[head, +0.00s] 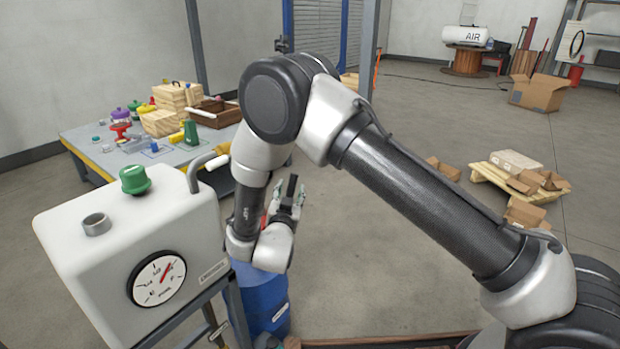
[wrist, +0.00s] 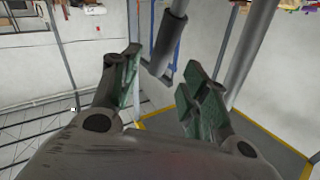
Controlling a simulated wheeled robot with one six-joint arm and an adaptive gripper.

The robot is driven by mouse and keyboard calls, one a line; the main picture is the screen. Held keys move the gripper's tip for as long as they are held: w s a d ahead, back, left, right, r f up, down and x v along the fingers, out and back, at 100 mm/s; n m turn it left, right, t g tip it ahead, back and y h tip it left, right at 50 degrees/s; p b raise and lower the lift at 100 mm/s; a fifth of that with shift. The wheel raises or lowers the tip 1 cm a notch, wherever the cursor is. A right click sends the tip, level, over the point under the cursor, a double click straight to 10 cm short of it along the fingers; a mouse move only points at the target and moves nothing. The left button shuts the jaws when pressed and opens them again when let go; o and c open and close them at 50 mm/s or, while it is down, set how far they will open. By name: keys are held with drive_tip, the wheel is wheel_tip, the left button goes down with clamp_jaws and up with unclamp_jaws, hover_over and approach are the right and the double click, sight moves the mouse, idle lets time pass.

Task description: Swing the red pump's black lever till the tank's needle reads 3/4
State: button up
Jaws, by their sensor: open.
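The white tank (head: 130,240) stands at the lower left in the head view. Its round gauge (head: 157,279) faces me, with the red needle pointing up and slightly right; the small marks are hard to read. The red pump (head: 264,221) shows only as a sliver behind my arm, above a blue drum (head: 268,302). My gripper (head: 289,197) is open, beside the black lever (head: 291,186). In the wrist view, the lever's dark grip (wrist: 168,45) stands between and beyond my open fingers (wrist: 163,68). I cannot tell whether they touch it.
A work table (head: 90,143) with wooden boxes and coloured parts stands behind the tank. A pallet with cartons (head: 515,175) lies at the right. An open cardboard box (head: 538,93) and a white air tank (head: 466,36) are farther back. The middle floor is clear.

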sight(292, 184)
drive_tip(key=w, duration=0.6)
drive_tip(key=shift+w+d, duration=0.35)
drive_tip(key=shift+d, duration=0.05)
drive_tip(key=shift+c, duration=0.2)
clamp_jaws()
